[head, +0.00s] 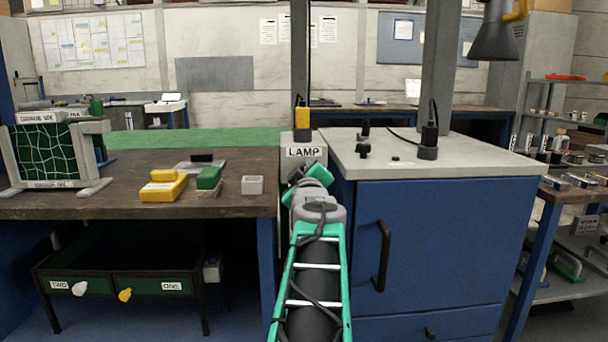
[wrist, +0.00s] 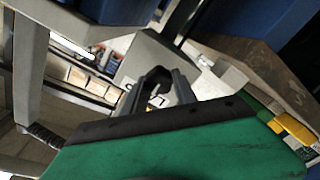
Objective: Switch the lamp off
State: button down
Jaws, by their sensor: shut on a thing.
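A pale box with a label reading LAMP (head: 304,152) stands between the wooden bench and the blue cabinet. My gripper (head: 297,174) is at the front of this box, just below the label. In the wrist view the dark fingers of my gripper (wrist: 157,78) are close together at the pale box, with part of the label between them. The gripper is shut on the lamp switch, which the fingers and the gripper body mostly hide. A grey lamp shade (head: 495,38) hangs at the upper right; I cannot tell whether it is lit.
The blue cabinet (head: 440,235) with a black handle (head: 381,255) stands close on the right. A yellow plug-like piece (head: 302,117) stands behind the label.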

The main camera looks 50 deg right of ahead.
jog(key=c, duration=1)
grip_release()
jog(key=shift+d, duration=0.1)
jog(key=shift+s, duration=0.1)
jog(key=p+v, duration=0.1)
jog(key=v, duration=0.6)
jog(key=shift+s+a, duration=0.2)
jog(key=shift+a, duration=0.1)
